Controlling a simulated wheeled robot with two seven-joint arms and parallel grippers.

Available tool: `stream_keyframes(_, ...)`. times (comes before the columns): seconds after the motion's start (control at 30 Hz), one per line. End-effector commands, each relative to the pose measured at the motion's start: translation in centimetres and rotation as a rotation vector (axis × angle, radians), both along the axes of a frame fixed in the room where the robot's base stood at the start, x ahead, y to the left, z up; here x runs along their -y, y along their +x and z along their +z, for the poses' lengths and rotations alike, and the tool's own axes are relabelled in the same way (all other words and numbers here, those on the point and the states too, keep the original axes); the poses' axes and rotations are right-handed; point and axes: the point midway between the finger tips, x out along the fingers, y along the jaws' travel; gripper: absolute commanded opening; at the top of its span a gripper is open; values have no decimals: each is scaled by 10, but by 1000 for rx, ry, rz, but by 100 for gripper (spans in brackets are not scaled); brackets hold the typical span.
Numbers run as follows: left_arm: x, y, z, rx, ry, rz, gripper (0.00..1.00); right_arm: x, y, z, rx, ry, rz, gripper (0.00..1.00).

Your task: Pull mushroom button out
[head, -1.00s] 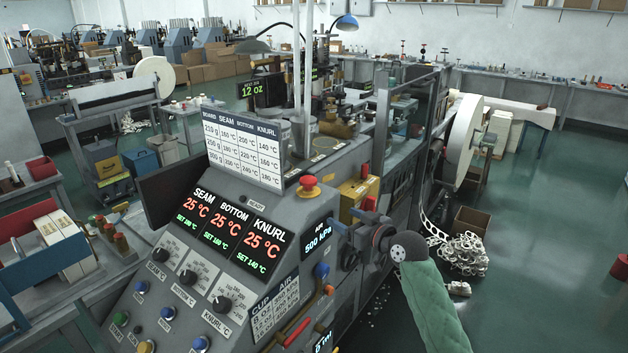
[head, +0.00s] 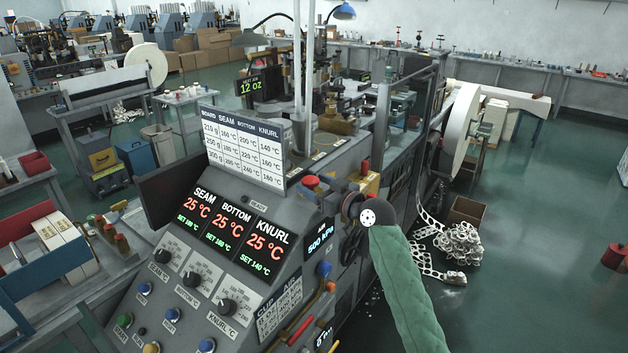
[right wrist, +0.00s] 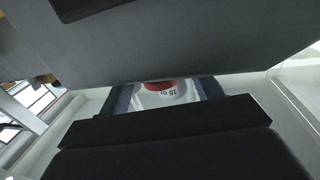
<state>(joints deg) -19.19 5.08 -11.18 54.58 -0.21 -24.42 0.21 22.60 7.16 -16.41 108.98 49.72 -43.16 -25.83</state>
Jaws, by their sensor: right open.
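The red mushroom button (head: 310,182) stands near the top right corner of the grey sloped control panel (head: 190,255), right of the set-temperature displays. My right gripper (head: 347,207) is just right of the button and a little lower, apart from it in the picture; the fingertips are partly hidden by the dark wrist. In the right wrist view its two dark blue fingers (right wrist: 166,93) stand apart. My left gripper is not in view.
A white temperature chart (head: 242,148) stands above the displays. Knobs, colored buttons and red handles (head: 300,330) cover the panel below. A yellow box (head: 366,182) with a red top sits behind my gripper. Open green floor (head: 545,260) lies to the right.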

Motion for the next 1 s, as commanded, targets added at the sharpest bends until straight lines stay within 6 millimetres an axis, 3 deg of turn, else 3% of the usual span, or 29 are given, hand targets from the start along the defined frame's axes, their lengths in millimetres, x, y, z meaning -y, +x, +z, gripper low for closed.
stream_keyframes(0.43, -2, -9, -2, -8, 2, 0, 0, -6, 6, -1, 0, 0, 0, 65)
stream_keyframes(0.77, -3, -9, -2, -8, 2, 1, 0, -6, 6, -1, 0, 0, 0, 2)
stream_keyframes(1.0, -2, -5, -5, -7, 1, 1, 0, -6, 6, 7, 4, -4, 0, 1)
